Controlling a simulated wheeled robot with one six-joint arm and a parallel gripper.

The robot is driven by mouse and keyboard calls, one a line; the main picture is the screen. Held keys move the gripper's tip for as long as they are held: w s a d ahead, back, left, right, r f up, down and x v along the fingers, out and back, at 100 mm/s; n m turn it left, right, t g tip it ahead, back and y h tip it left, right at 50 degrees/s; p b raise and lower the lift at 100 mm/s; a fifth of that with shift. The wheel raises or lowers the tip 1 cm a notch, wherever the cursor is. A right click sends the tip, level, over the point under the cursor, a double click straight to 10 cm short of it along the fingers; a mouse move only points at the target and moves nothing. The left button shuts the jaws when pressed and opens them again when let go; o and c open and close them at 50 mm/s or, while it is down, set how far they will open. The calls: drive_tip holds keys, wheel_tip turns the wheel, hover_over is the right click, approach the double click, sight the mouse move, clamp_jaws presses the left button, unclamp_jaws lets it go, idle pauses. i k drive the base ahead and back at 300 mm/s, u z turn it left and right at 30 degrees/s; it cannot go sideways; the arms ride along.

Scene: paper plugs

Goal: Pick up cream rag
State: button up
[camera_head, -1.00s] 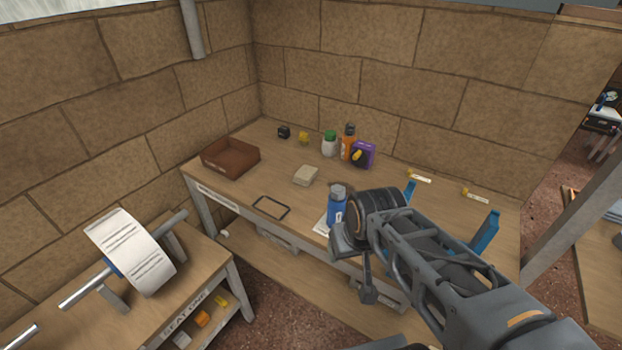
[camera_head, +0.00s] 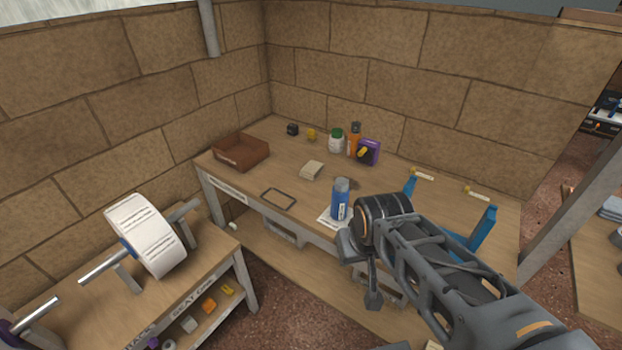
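The cream rag (camera_head: 312,170) is a small folded pad lying flat on the wooden workbench (camera_head: 240,183), near the middle of the top. My gripper (camera_head: 366,285) hangs at the end of my arm in front of the bench, right of and nearer than the rag. It is clear of the rag. Its fingers are small and dark here, and I cannot tell whether they are apart.
A blue bottle (camera_head: 341,200) stands on a white sheet between the rag and my arm. A brown tray (camera_head: 240,152) is left of the rag, a black frame outline (camera_head: 278,199) in front. A green-capped jar (camera_head: 337,141), an orange bottle (camera_head: 354,139) and a purple box (camera_head: 368,152) stand behind.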

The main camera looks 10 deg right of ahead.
sight(312, 169)
drive_tip(key=z, duration=0.05)
drive_tip(key=k, duration=1)
drive_tip(key=u, duration=0.9)
drive_tip(key=i, duration=0.8)
drive_tip(key=u, duration=0.4)
drive_tip(key=i, duration=0.75)
drive_tip(key=z, duration=1)
drive_tip(key=i, duration=0.75)
drive_tip(key=z, duration=0.8)
